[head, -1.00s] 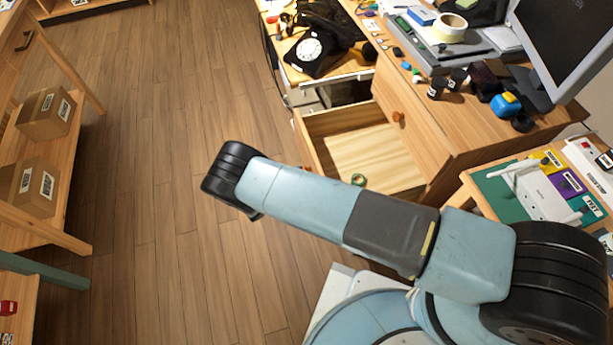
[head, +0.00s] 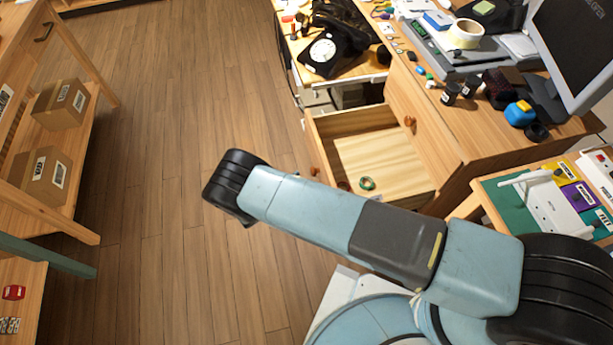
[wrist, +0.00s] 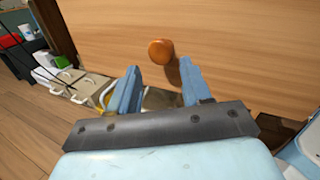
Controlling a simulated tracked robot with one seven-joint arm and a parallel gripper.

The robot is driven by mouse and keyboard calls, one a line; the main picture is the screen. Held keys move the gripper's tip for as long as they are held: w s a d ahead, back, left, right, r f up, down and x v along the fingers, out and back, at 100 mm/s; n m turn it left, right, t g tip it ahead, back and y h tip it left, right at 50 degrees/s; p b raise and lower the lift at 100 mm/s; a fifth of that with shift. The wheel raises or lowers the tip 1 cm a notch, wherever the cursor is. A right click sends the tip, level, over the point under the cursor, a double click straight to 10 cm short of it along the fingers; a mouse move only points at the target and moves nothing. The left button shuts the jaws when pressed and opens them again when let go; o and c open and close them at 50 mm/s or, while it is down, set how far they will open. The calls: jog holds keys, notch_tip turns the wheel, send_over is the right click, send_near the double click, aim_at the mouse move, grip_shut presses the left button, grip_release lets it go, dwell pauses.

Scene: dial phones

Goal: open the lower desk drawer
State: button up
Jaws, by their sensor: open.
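The lower desk drawer (head: 375,155) stands pulled out from the desk in the head view, its inside showing. An orange round knob (head: 315,171) sits on its front. In the wrist view, a wooden panel (wrist: 230,35) carries a round orange knob (wrist: 160,52), apparently this drawer's front. My gripper (wrist: 158,76) is open and empty, its two blue fingers pointing at the panel. The knob shows just beyond the fingertips, between them in the picture; contact cannot be told. In the head view my arm hides the gripper.
Above the open drawer, another knob (head: 409,121) marks a shut drawer face. A green ring (head: 367,183) lies in the open drawer. A black dial phone (head: 330,45) stands behind. Shelves with cardboard boxes (head: 62,104) stand left. The floor (head: 180,120) between is clear.

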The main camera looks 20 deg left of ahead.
jog(key=v, duration=0.8)
jog(key=shift+s, duration=0.25)
jog(key=shift+a, duration=0.15)
